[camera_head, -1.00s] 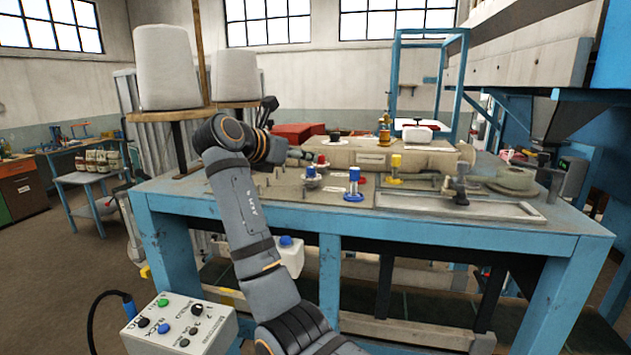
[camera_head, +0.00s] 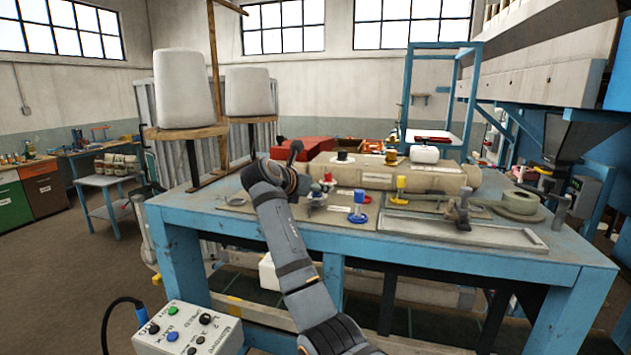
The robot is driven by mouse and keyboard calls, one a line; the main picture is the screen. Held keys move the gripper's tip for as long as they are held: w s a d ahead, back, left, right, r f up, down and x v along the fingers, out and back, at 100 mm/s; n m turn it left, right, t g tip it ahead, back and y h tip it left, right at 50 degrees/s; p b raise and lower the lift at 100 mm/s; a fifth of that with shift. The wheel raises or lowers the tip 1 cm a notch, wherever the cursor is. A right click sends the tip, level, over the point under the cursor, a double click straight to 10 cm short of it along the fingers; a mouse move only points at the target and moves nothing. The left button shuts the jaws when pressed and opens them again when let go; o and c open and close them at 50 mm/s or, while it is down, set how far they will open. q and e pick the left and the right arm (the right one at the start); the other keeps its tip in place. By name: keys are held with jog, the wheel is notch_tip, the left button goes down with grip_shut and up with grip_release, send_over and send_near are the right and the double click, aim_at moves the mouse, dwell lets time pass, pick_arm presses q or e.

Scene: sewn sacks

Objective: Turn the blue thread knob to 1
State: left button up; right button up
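A blue knob (camera_head: 359,205) with a round base stands upright on the blue-framed workbench (camera_head: 390,234), right of my arm. A yellow one (camera_head: 400,188) stands behind it to the right. Any numbers or pointer on the blue knob are too small to read. One arm of mine, apparently the right, rises from the bottom middle and leans left. Its wrist is over the bench's left part. No other arm shows.
A control box (camera_head: 190,335) with coloured buttons and knobs stands at the lower left. Large white thread cones (camera_head: 184,88) stand on wooden supports behind. Small red- and blue-topped parts (camera_head: 327,179) sit near my wrist. A flat metal tray (camera_head: 470,235) lies at the bench's right front.

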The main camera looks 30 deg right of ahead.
jog(key=shift+w+f, duration=0.1)
jog(key=shift+w, duration=0.1)
jog(key=shift+c, duration=1)
jog(key=shift+s, duration=0.1)
jog(key=c, duration=0.5)
grip_shut()
jog(key=m+g, duration=0.1)
jog(key=g, duration=0.1)
jog(key=m+g+h, duration=0.1)
jog(key=m+g, duration=0.1)
jog(key=shift+w+a+m, duration=0.1)
jog(key=shift+w+m, duration=0.2)
jog(key=shift+w, duration=0.05)
pick_arm(q)
jog(key=shift+w+a+r, duration=0.1)
jog(key=shift+w+a, duration=0.15)
jog(key=shift+w, duration=0.65)
pick_arm(e)
jog(key=shift+m+g, duration=0.3)
jog(key=shift+g, duration=0.1)
jog(key=shift+m+g, duration=0.3)
jog(key=shift+h, duration=0.3)
